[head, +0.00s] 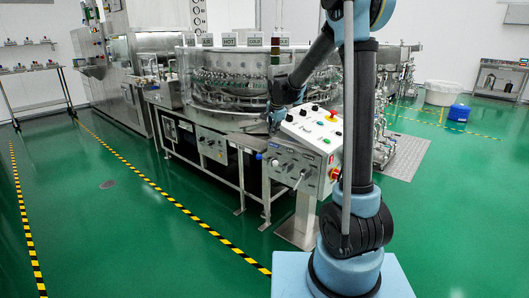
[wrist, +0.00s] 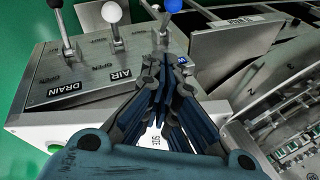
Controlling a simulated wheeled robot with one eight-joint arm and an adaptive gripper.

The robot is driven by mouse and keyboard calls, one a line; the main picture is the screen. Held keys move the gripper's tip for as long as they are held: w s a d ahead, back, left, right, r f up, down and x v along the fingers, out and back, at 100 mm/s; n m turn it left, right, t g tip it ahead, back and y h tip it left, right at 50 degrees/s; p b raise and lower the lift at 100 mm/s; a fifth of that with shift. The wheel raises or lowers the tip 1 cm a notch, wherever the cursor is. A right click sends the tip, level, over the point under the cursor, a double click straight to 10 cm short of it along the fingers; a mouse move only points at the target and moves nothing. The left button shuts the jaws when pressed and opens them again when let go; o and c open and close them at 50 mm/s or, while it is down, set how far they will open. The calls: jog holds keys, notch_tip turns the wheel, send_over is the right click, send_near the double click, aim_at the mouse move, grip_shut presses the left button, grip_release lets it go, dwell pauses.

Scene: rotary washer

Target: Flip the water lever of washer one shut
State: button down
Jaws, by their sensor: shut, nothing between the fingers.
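The side of a control box carries three ball-tipped levers. The blue-knobbed lever (head: 259,157) is at the left in the head view; in the wrist view its blue knob (wrist: 173,5) is at the top edge, its stem running down toward my fingertips. The label by it is mostly hidden by my fingers. The white AIR lever (wrist: 112,12) and black DRAIN lever (wrist: 66,40) stand beside it. My gripper (wrist: 161,62) is shut and empty, its tips close to the blue lever's base; contact cannot be told. In the head view my gripper (head: 274,124) is beside the box's left corner.
The control box (head: 318,128) stands on a pedestal, with buttons and a red emergency stop on yellow. The round glass-walled rotary washer (head: 235,85) is behind it. Steel machine parts (wrist: 282,125) lie close at the right in the wrist view. Green floor is open at the left.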

jog(key=shift+w+a+f, duration=0.25)
jog(key=shift+w+a, duration=0.1)
send_over(262, 158)
jog(key=d, duration=0.2)
notch_tip(262, 158, down, 12)
jog(key=shift+w+a, duration=0.2)
jog(key=shift+w, duration=0.1)
dwell(0.3)
